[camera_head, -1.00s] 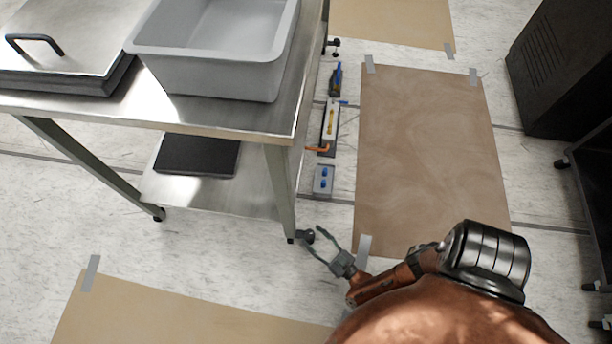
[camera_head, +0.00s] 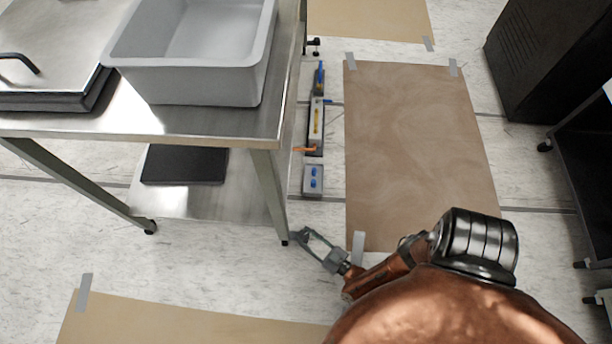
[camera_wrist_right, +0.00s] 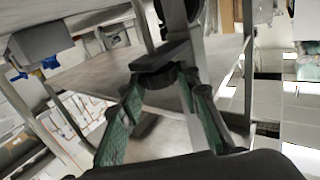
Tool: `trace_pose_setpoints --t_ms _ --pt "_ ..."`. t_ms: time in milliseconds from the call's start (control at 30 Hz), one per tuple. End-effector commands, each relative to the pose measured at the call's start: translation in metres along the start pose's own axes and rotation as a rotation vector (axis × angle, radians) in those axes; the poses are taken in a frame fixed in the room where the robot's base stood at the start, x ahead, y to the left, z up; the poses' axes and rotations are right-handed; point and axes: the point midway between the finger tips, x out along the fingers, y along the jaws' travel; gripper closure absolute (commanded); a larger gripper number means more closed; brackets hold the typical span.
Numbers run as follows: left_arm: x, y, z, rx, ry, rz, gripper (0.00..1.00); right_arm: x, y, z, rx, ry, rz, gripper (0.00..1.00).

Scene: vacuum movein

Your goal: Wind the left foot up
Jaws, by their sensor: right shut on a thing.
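A steel table (camera_head: 190,120) stands at the left on grey legs. Its front right leg (camera_head: 268,195) ends low by my right gripper (camera_head: 299,237), and a small dark foot (camera_head: 285,242) shows at its bottom. Another dark foot (camera_head: 150,227) is under the table's other visible leg, farther left. In the right wrist view, the green-padded fingers of my right gripper (camera_wrist_right: 160,80) are shut on a dark round foot part (camera_wrist_right: 158,74) below a grey leg (camera_wrist_right: 178,18). The fingers hide part of it in the head view. My left gripper is not in view.
A grey tub (camera_head: 195,75) sits on the table and a dark flat slab (camera_head: 185,165) lies on its lower shelf. Tools (camera_head: 316,120) and a small box with blue knobs (camera_head: 313,180) lie on the floor beside it. A brown sheet (camera_head: 415,150) is taped down at right.

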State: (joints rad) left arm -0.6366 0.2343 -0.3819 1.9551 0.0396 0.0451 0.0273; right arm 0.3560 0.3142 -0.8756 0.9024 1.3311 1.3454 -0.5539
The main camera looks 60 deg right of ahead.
Motion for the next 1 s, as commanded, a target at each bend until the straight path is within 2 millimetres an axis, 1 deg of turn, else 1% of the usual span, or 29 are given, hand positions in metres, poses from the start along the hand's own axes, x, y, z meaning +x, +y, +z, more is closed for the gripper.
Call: trace_pose_setpoints --t_ms 167,367,467,667,800,1000 --pt "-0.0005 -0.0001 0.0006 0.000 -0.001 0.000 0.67 -0.0009 -0.0001 0.0000 0.001 0.000 -0.005 0.94" --pt "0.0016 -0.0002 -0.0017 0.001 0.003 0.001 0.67 -0.0008 0.0022 -0.0003 0.000 0.003 -0.054 0.94" --pt "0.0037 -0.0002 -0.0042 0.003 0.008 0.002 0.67 -0.0009 0.0038 -0.0002 -0.001 0.003 -0.105 0.94" --pt "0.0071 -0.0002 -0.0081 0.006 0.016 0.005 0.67 -0.0001 0.0070 -0.0002 -0.006 0.003 -0.261 0.94" --pt "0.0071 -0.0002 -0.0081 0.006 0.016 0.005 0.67 0.0011 0.0075 -0.0002 -0.004 0.003 -0.380 0.94" --pt "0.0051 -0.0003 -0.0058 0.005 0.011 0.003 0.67 0.0012 0.0081 0.0004 -0.003 0.002 -0.486 0.94"
